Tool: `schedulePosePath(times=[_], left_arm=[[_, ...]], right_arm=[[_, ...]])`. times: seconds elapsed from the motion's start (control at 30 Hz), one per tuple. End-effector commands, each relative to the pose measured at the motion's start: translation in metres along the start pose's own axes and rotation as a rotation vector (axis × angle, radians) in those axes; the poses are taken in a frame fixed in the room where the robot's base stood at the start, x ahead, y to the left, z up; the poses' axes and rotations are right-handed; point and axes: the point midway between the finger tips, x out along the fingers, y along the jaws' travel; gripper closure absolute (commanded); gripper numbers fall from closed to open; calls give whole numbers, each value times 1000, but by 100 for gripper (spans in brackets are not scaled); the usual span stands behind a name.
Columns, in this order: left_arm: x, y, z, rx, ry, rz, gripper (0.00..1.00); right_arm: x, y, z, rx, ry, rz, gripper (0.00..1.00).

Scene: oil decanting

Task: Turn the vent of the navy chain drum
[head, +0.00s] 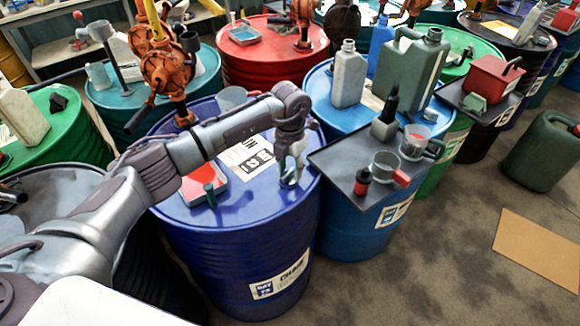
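The navy chain drum (235,255) stands in the middle of the head view, with a white label reading "CHAIN" on its side. My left arm comes in from the left and crosses over the drum top. My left gripper (289,174) points down at the right part of the drum lid, close to the rim. A small silvery part at the fingertips may be the vent, but the fingers hide it and I cannot tell whether they touch it. Whether the fingers are open or shut is unclear. My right gripper is not in view.
A red tray (205,182), a white paper sheet (247,160) and an orange hand pump (168,70) are on the drum lid. A dark tray (335,165) with measuring cups adjoins at right. A brown cardboard sheet (538,250) lies on the floor at right.

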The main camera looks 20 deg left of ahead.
Motion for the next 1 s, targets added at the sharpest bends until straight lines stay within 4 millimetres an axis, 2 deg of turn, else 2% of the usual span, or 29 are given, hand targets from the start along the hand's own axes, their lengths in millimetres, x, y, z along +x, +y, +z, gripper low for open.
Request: schedulePosePath(times=[0.03, 0.2, 0.23, 0.67, 1.0], left_arm=[[0, 0, 0, 0, 0, 0, 70], [0, 0, 0, 0, 0, 0, 98], [0, 0, 0, 0, 0, 0, 100], [2, 0, 0, 50, -1, 0, 100], [4, -2, 1, 290, -5, 2, 100]], right_arm=[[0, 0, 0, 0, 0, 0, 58], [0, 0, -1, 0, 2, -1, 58], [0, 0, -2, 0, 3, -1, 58], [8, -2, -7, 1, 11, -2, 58], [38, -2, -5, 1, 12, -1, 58]])
